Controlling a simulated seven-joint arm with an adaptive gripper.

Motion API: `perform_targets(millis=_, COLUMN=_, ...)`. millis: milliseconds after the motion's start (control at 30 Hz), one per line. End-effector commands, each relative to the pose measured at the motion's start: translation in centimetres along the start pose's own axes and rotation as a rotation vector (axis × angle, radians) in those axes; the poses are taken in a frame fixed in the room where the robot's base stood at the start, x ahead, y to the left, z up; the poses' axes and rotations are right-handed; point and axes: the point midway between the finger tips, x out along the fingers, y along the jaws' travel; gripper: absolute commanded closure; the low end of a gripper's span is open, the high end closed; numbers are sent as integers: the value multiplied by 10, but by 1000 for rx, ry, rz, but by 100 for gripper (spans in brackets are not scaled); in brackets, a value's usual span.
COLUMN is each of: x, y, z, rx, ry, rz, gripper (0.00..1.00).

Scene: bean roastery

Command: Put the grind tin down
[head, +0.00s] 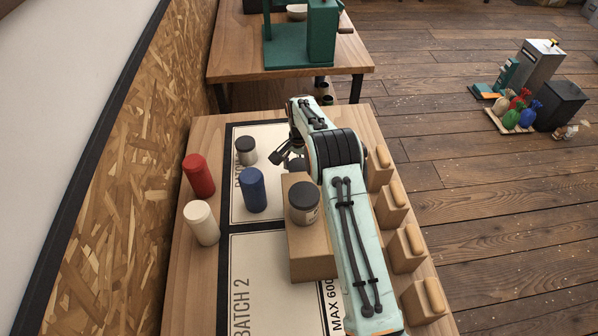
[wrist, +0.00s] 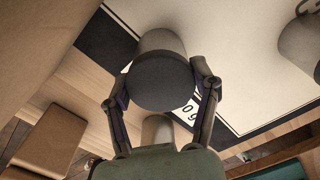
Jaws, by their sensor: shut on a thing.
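My gripper (head: 284,160) is beside the far end of the cardboard box, over the Batch 1 side of the table. In the wrist view its two fingers (wrist: 160,88) are shut on a grey tin with a dark lid (wrist: 150,84), which I take to be the grind tin. The head view does not show this tin clearly, as my arm hides that spot. Pale mat lies beyond and beside it in the wrist view. I cannot tell whether its base touches the mat.
A grey, dark-lidded tin (head: 304,205) stands on the cardboard box (head: 309,262). Another grey tin (head: 246,152) and a blue tin (head: 253,190) stand on the Batch 1 mat (head: 267,138). Red (head: 199,176) and cream (head: 202,224) tins stand left. Several blocks (head: 406,248) line the right edge.

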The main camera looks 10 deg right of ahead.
Motion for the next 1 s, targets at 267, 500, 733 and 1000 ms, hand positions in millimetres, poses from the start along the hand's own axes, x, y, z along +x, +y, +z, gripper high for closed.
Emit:
perform_targets(millis=267, x=-23, y=0, z=0, rx=1, ry=1, rz=-1, gripper=77)
perform_targets(millis=500, x=-75, y=0, z=0, rx=0, ry=1, rz=-1, gripper=77)
perform_targets(millis=733, x=-126, y=11, z=7, rx=7, ry=4, rz=1, gripper=77)
perform_targets(millis=1000, x=-225, y=71, z=66, rx=33, ry=11, rz=7, gripper=77)
